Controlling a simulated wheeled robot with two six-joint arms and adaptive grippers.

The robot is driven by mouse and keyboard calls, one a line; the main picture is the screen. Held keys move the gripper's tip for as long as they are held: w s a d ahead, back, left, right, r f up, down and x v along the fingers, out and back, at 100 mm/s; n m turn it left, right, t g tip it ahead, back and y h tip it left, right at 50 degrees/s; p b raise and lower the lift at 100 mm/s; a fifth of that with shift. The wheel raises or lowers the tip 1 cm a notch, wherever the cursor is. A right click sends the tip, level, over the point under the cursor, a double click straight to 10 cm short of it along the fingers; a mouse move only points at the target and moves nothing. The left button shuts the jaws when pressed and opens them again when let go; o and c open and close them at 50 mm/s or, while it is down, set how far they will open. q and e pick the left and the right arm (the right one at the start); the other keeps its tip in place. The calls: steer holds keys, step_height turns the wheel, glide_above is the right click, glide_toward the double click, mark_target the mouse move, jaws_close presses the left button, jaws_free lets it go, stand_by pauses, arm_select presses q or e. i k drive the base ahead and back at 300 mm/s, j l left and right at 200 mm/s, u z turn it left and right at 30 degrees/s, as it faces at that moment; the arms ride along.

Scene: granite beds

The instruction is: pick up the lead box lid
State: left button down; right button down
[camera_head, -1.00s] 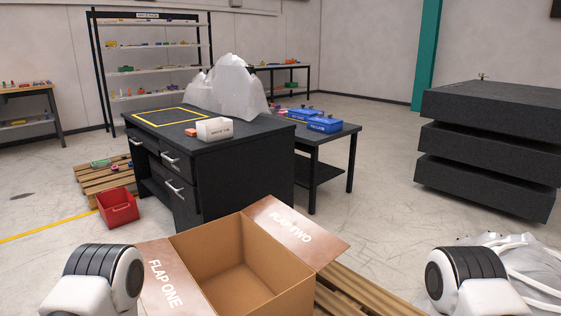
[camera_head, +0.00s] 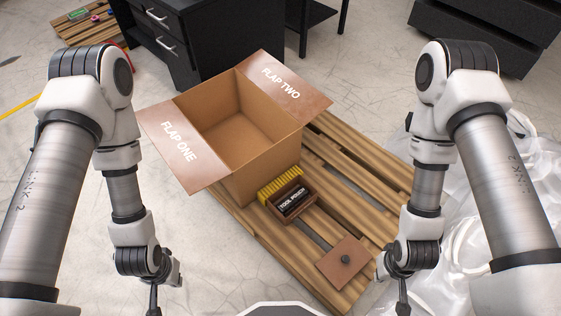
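A flat brown square plate with a dark round knob (camera_head: 345,262) lies at the near end of the wooden pallet; it looks like a lid, but I cannot confirm that it is the lead box lid. My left gripper (camera_head: 154,300) points down at the bottom left, well to the left of the plate. My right gripper (camera_head: 402,300) points down to the right of the plate, apart from it. Both grippers are seen edge-on and partly cut off by the bottom edge, so their opening does not show.
An open, empty-looking cardboard box (camera_head: 216,160) with two spread flaps stands on the pallet (camera_head: 345,165). Clear plastic sheeting (camera_head: 530,190) lies at right. Black drawers (camera_head: 190,50) stand behind.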

mark_target(342, 262)
steer(key=k+z, duration=0.1)
steer(key=z, duration=0.25)
steer(key=k+z, duration=0.1)
steer(key=z, duration=0.25)
steer(key=k+z, duration=0.15)
steer(key=z, duration=0.2)
